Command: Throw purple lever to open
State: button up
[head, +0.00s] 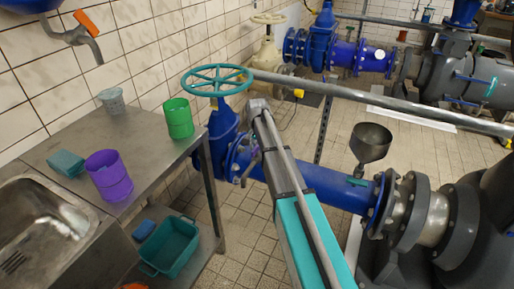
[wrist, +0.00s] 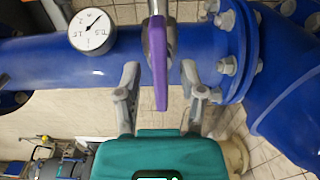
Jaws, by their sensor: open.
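The purple lever (wrist: 161,66) shows in the wrist view in front of the blue pipe (wrist: 50,62). It hangs down the picture, crosswise to the pipe, from a grey metal part at the top. My gripper (wrist: 162,76) is open, with one finger to the left of the lever and one to the right. Gaps show on both sides, so neither finger appears to touch it. The lever's lower tip lies just above the teal gripper body.
A round white gauge (wrist: 92,31) sits on the pipe left of the lever; a bolted flange (wrist: 228,55) is close on the right. In the head view, a teal handwheel (head: 217,80) and a steel table (head: 150,150) with cups stand left of my arm.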

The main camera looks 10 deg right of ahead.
aim_at(257, 146)
jog(key=shift+m, duration=0.3)
jog(key=m, duration=0.8)
jog(key=shift+m, duration=0.4)
jog(key=m, duration=0.8)
jog(key=shift+r+m, duration=0.15)
jog(key=shift+m, duration=0.25)
notch_tip(257, 146, up, 14)
jog(key=p, duration=1.4)
jog(key=s+r+n+p, duration=0.4)
jog(key=s+n, duration=0.4)
jog(key=s, duration=0.2)
jog(key=s+r+n+p, duration=0.4)
jog(key=s+n, duration=0.5)
jog(key=s, duration=0.1)
jog(key=shift+r+p, duration=0.3)
jog(key=shift+p, duration=0.1)
